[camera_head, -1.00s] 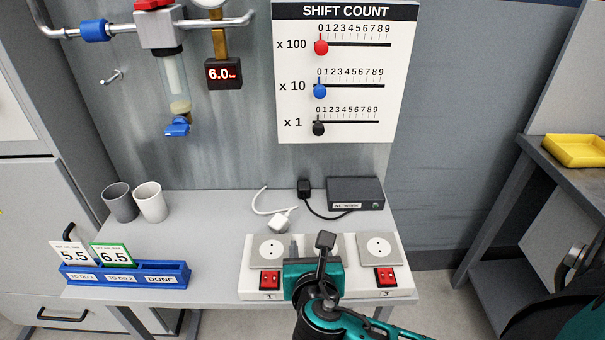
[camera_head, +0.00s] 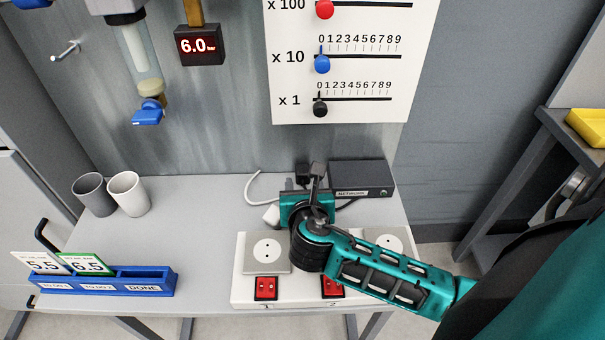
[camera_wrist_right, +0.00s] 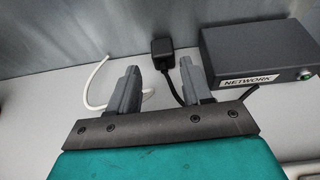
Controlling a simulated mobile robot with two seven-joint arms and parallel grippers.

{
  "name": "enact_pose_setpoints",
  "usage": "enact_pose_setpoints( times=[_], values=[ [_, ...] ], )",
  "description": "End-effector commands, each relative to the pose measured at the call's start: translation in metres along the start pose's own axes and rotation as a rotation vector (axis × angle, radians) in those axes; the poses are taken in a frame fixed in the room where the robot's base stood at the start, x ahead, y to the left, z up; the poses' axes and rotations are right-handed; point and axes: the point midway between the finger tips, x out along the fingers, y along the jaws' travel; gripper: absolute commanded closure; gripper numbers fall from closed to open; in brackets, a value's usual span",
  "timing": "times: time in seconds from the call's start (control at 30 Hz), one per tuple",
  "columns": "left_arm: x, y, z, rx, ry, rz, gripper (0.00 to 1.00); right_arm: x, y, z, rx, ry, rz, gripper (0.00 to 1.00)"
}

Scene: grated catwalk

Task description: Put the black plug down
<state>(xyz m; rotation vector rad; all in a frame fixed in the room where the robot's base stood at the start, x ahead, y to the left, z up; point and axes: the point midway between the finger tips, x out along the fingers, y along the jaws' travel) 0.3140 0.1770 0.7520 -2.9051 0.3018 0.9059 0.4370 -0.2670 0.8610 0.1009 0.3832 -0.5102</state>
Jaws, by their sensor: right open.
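The black plug (camera_wrist_right: 163,47) is at the back of the grey table, close to the wall. Its black cable runs to the network box. In the head view the plug (camera_head: 301,169) is partly hidden behind my right gripper (camera_head: 311,178). In the right wrist view my right gripper (camera_wrist_right: 158,82) is open and empty. The plug shows in the gap between its fingers, beyond their tips, and nothing holds it. It appears to rest on the table; its underside is not clear. My left gripper is not in view.
The network box (camera_head: 361,180) stands right of the plug. A white plug (camera_head: 271,214) and its cable lie to the left. The socket strip (camera_head: 240,281) is in front, partly under my right arm. Two cups (camera_head: 129,194) and a blue card holder (camera_head: 100,287) stand left.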

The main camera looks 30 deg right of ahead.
Motion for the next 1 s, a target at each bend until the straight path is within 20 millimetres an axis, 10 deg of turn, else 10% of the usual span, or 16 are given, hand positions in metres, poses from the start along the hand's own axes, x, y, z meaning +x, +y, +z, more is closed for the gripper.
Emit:
enact_pose_setpoints(
  times=[0.6, 1.0],
  values=[
    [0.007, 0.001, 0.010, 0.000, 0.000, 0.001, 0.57, 0.069, -0.003, 0.004, 0.000, 0.001, 0.000, 0.51],
    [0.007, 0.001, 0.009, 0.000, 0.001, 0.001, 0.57, 0.071, -0.003, 0.005, 0.000, 0.002, 0.000, 0.64]
  ],
)
